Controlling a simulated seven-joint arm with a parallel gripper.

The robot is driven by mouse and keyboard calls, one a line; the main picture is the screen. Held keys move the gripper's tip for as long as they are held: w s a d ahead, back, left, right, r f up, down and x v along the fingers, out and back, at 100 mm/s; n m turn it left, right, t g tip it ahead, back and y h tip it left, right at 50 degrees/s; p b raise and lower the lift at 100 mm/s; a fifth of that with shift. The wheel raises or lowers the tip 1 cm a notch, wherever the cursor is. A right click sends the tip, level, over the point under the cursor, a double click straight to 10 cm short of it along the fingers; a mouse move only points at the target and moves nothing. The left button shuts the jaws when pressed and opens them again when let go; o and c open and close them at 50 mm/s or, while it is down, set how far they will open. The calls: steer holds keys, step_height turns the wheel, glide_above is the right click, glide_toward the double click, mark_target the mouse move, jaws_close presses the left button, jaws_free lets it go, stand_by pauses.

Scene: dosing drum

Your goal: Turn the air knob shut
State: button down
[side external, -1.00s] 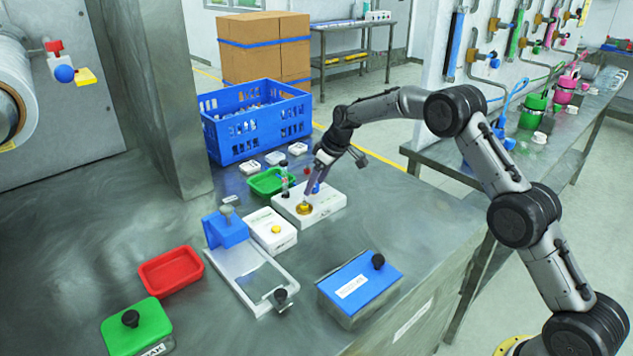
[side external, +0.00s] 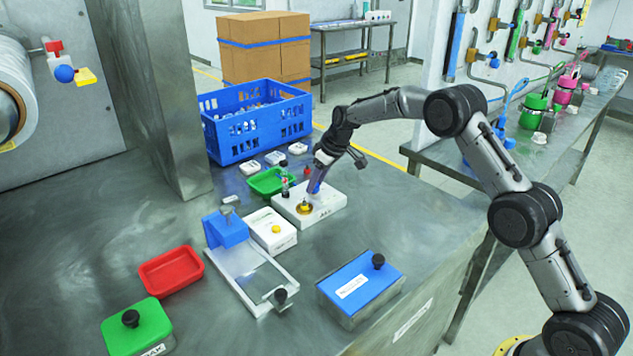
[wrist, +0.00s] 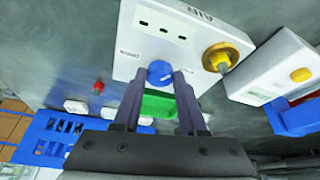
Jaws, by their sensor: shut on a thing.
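The air box is a white block (side external: 325,204) marked AIR, on the steel bench in the side view; it also shows in the wrist view (wrist: 150,35). Its blue knob (wrist: 160,73) sits near the box's edge, by small printed lettering. My gripper (wrist: 165,75) has its two dark fingers on either side of the blue knob and is shut on it. In the side view my gripper (side external: 316,185) reaches down to the knob, which is mostly hidden there by the fingers. The knob's exact angle is hard to read.
A brass fitting (wrist: 220,57) stands on the box close to the fingers. A white unit with a yellow button (side external: 270,230) is beside the box, and a green tray (side external: 268,181) lies behind it. A blue crate (side external: 255,130) stands farther back. A blue-lidded box (side external: 360,285) is in front.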

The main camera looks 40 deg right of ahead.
steer(key=shift+m, duration=0.3)
steer(key=m, duration=0.2)
steer(key=m+h, duration=0.2)
steer(key=m, duration=0.1)
steer(key=shift+a+m, duration=0.25)
steer(key=shift+m, duration=0.05)
steer(key=m+h, duration=0.1)
steer(key=m, duration=0.1)
steer(key=m+g+h, duration=0.1)
steer(key=m, duration=0.2)
steer(key=shift+w+a+m, duration=0.1)
steer(key=shift+a+m, duration=0.1)
steer(key=shift+m, duration=0.1)
steer(key=shift+c, duration=2.2)
jaws_free()
steer(key=v, duration=1.3)
steer(key=shift+a+r, duration=0.3)
steer(key=shift+r, duration=0.05)
